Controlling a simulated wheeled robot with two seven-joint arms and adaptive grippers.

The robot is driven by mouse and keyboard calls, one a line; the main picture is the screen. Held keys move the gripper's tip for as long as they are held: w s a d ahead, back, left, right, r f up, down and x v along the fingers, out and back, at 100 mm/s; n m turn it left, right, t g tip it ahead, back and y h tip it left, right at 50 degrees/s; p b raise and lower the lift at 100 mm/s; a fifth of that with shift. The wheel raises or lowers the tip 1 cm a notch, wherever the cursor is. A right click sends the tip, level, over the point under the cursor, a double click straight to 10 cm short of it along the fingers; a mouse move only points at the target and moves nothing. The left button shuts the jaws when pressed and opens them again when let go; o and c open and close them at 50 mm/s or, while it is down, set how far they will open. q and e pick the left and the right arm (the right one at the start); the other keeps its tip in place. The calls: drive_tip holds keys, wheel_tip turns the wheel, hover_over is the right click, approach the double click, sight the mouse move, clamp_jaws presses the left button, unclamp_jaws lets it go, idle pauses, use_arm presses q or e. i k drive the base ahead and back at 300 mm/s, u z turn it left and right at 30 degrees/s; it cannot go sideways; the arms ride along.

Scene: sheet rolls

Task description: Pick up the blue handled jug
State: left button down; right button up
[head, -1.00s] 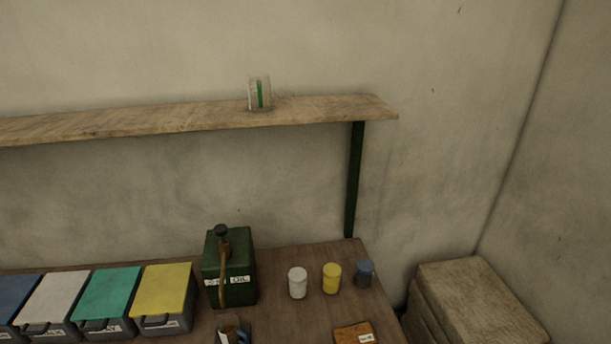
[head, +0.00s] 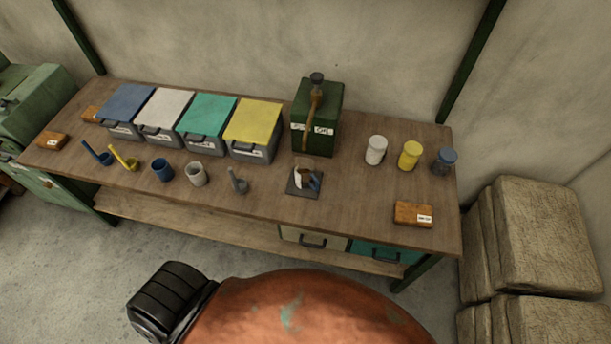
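Neither of my grippers is in view.
Lidded bins, the yellow one (head: 253,120) nearest, line the bench's back. A blue cup (head: 162,170), grey cup (head: 196,174) and scoops stand left. White (head: 375,150), yellow (head: 409,156) and blue (head: 444,161) jars and an orange block (head: 413,214) are right. Sacks (head: 545,235) flank the bench.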

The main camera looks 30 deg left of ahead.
sight(304, 166)
drive_tip(key=k, duration=1.15)
drive_tip(key=u, duration=0.65)
drive_tip(key=i, duration=0.8)
drive_tip(key=u, duration=0.45)
